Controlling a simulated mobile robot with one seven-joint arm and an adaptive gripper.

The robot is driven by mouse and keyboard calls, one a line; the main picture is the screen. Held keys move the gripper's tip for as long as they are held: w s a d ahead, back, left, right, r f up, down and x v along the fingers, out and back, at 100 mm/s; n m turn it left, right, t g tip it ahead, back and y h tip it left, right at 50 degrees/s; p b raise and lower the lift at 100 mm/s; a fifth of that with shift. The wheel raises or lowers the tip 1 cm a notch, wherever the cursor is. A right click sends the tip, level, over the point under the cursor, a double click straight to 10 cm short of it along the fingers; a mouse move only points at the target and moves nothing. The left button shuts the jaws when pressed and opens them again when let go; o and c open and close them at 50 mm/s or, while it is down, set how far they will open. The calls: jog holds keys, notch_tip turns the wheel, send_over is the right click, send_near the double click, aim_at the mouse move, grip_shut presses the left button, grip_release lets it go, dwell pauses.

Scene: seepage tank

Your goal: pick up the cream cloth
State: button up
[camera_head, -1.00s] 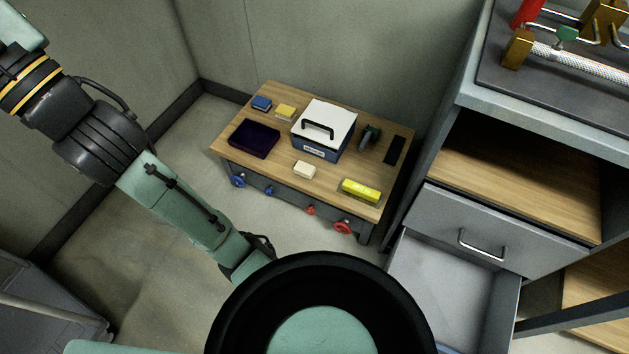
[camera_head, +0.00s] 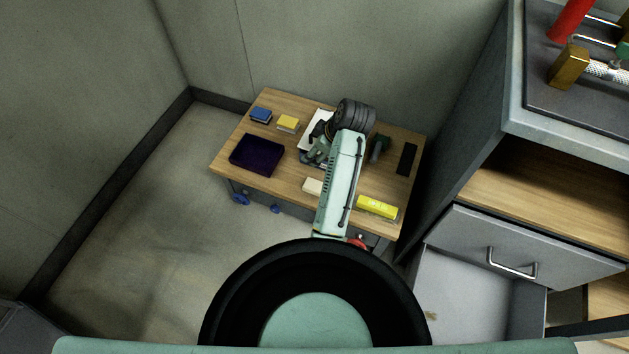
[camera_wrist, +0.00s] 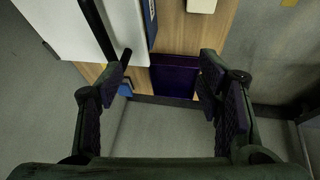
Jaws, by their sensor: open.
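The cream cloth (camera_head: 312,187) lies on the wooden trolley top, in front of the white-lidded box. My arm covers its right side in the head view. At the top edge of the wrist view a cream piece (camera_wrist: 201,5) shows, cut off by the frame. My gripper (camera_head: 318,152) is over the box area in the head view. In the wrist view my gripper (camera_wrist: 162,75) is open with nothing between its fingers. The cloth is apart from it, beyond the box's blue side.
The white-lidded box (camera_wrist: 65,30) has a raised black handle close to my left finger. A dark purple tray (camera_head: 257,155), a blue block (camera_head: 261,115), a yellow block (camera_head: 288,123) and a bright yellow item (camera_head: 377,207) share the trolley. A grey cabinet with an open drawer (camera_head: 465,295) stands right.

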jog(key=g, duration=0.2)
send_near(314, 185)
jog(key=shift+d+x, duration=0.2)
jog(key=shift+x, duration=4.2)
jog(key=shift+a, duration=0.1)
jog(key=shift+r, duration=0.1)
jog(key=c, duration=1)
jog(key=shift+c, duration=0.2)
